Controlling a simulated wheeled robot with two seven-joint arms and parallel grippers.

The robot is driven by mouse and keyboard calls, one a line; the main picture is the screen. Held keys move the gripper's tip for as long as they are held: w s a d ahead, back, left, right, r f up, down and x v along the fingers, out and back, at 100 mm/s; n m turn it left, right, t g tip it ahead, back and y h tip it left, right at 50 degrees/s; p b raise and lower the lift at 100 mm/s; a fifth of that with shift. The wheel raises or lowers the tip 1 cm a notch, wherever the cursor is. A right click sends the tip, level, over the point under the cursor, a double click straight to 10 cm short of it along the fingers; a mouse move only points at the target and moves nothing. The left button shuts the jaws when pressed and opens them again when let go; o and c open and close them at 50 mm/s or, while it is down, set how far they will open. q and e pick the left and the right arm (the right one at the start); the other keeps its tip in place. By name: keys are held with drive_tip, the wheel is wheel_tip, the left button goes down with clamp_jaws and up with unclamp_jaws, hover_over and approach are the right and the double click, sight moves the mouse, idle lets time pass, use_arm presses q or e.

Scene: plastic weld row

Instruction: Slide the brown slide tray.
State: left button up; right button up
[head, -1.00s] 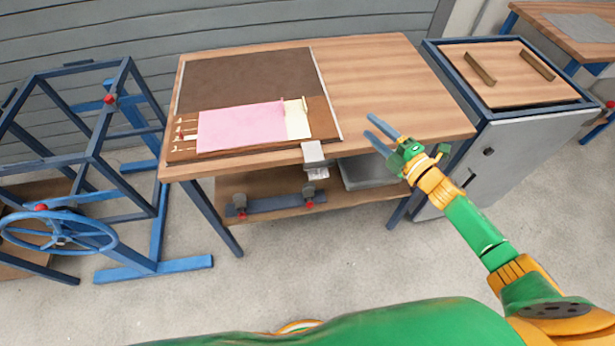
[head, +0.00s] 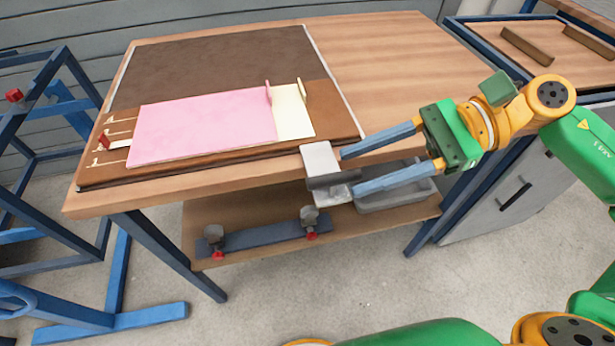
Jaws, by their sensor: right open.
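The brown slide tray (head: 240,155) lies flat at the front left of the wooden table. A pink sheet (head: 205,125) and a cream piece (head: 295,110) lie on it, with small upright tabs at their right side. My left gripper is not in view.
A dark brown mat (head: 215,65) lies behind the tray. The table top (head: 400,60) is bare on the right. The lower shelf holds a blue bar with clamps (head: 262,236) and a grey bin (head: 395,195). A blue frame stands left, a grey cabinet (head: 520,190) right.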

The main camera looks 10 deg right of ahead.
sight(335, 180)
drive_tip(key=shift+w+a+f, duration=0.1)
drive_tip(key=shift+w+f, duration=0.1)
drive_tip(key=shift+f, duration=0.2)
drive_tip(key=x, duration=0.2)
drive_tip(key=p+x, duration=0.1)
drive_tip(key=x, duration=0.1)
drive_tip(key=p+x, duration=0.1)
drive_tip(key=x, duration=0.1)
drive_tip(key=shift+s+a+r, duration=0.1)
drive_tip(key=shift+s+a, duration=0.15)
drive_tip(key=shift+a, duration=0.2)
drive_tip(key=c, duration=0.7)
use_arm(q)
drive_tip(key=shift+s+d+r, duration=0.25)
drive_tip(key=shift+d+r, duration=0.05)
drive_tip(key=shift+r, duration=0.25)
use_arm(e)
clamp_jaws()
